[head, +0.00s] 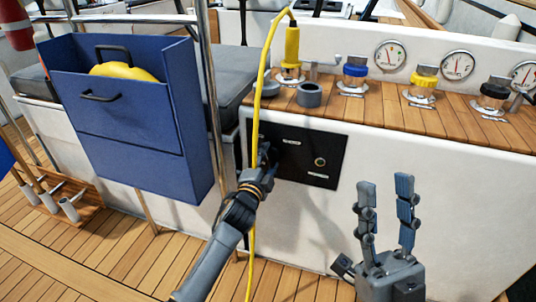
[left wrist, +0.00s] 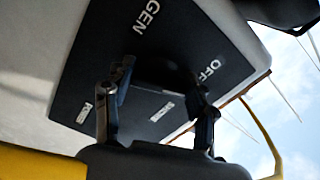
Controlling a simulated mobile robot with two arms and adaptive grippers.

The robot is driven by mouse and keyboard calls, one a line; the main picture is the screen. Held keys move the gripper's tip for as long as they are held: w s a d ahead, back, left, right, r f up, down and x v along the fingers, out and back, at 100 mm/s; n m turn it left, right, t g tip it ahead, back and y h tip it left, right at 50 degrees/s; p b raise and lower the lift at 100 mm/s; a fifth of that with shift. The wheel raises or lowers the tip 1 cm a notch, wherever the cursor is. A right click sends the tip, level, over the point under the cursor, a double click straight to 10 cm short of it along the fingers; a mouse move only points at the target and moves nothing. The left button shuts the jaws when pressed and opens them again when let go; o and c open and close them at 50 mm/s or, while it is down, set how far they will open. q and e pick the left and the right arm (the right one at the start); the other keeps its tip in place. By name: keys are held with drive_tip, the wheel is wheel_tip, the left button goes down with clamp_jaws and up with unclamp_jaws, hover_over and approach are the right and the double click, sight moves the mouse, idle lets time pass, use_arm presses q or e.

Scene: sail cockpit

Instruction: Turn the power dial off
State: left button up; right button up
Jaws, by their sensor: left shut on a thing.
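The black power panel (head: 310,160) is set in the white cockpit wall, with a small round fitting (head: 320,161) on its right side. My left gripper (head: 268,157) is at the panel's left part, shut on the power dial, which it mostly hides. In the left wrist view the panel (left wrist: 200,45) fills the upper middle, with the words GEN and OFF readable. The two fingers of the left gripper (left wrist: 162,82) stand on either side of the dark dial, whose pointing direction I cannot tell. My right gripper (head: 386,188) is open and empty, right of the panel, fingers pointing up.
A yellow cable (head: 252,200) hangs past the panel's left edge from a yellow plug (head: 291,50). Winches and gauges (head: 390,56) line the wooden ledge (head: 390,105) above. A blue box (head: 130,120) stands at left. The white wall right of the panel is clear.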

use_arm(q)
drive_tip(key=n+p, duration=0.2)
drive_tip(key=n, duration=0.2)
drive_tip(key=shift+f, duration=0.1)
drive_tip(key=shift+f+n, duration=0.1)
drive_tip(key=shift+n, duration=0.3)
use_arm(e)
drive_tip(key=w+f+g+h, duration=0.2)
drive_tip(key=w+f+g, duration=0.5)
drive_tip(key=w+f, duration=0.1)
drive_tip(key=shift+a+f, duration=0.15)
drive_tip(key=shift+a, duration=0.3)
use_arm(q)
drive_tip(key=o, duration=1.2)
drive_tip(key=shift+c, duration=0.2)
drive_tip(key=v, duration=1.2)
